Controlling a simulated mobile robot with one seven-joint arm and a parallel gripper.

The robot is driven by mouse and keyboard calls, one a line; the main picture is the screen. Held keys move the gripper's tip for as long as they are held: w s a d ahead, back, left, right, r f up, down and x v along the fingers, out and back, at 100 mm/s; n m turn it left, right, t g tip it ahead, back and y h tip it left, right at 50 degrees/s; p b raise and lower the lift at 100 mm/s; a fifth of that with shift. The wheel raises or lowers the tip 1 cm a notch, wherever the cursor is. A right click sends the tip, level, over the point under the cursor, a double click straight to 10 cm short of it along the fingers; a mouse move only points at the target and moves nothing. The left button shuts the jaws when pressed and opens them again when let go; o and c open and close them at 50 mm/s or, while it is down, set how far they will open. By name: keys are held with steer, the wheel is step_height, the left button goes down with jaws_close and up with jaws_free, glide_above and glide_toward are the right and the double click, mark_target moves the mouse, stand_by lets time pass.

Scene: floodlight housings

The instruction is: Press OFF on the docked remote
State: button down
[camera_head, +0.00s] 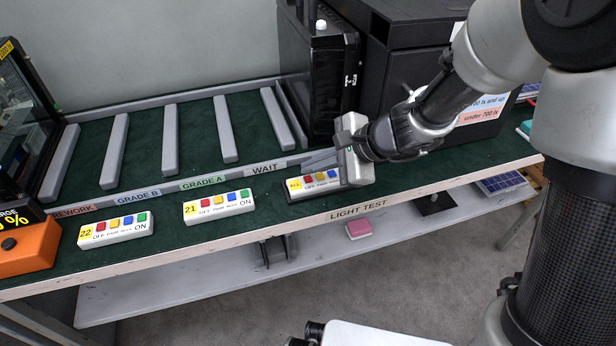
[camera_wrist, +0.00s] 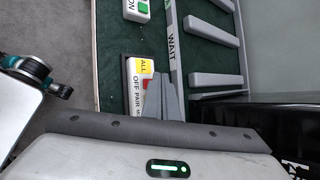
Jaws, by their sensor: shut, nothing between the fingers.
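A white remote with a yellow ALL label (camera_head: 294,185) sits in a dark dock near the front edge of the green bench, at the right of the row. Its red button (camera_head: 308,180) has OFF printed below; yellow and blue buttons follow. Its right end is hidden by my gripper (camera_head: 310,161). In the wrist view the ALL remote (camera_wrist: 131,72) is partly covered by my gripper (camera_wrist: 161,78). My gripper is shut and empty, its fingers over the remote's button side. I cannot tell whether they touch a button.
Similar remotes, 21 (camera_head: 218,208) and 22 (camera_head: 116,230), lie to the left on the bench. An orange box (camera_head: 28,250) stands at far left. Grey dividers (camera_head: 170,140) make lanes behind, with labels in front. A black cabinet (camera_head: 312,80) stands close behind my gripper.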

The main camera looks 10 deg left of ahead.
mark_target(313, 182)
step_height(313, 182, up, 5)
steer(key=p, duration=0.3)
steer(key=shift+p, duration=0.35)
stand_by(0.4)
steer(key=s+d+r+n+t+h, duration=0.2)
steer(key=s+d+r+n+h, duration=0.35)
steer(key=d, duration=0.75)
steer(key=s+d+r+n+t+h, duration=0.1)
steer(key=s+d+r+n+h, duration=0.2)
steer(key=s+d+r+n, duration=0.65)
steer(key=s+d+r+m+p, duration=0.1)
steer(key=r+p, duration=1)
steer(key=s+d+r+m+p, duration=0.1)
steer(key=d+r+p, duration=0.1)
steer(key=r+p, duration=0.8)
steer(key=shift+d+r+m+p, duration=0.15)
steer(key=shift+r+m+p, duration=0.2)
steer(key=shift+p, duration=0.7)
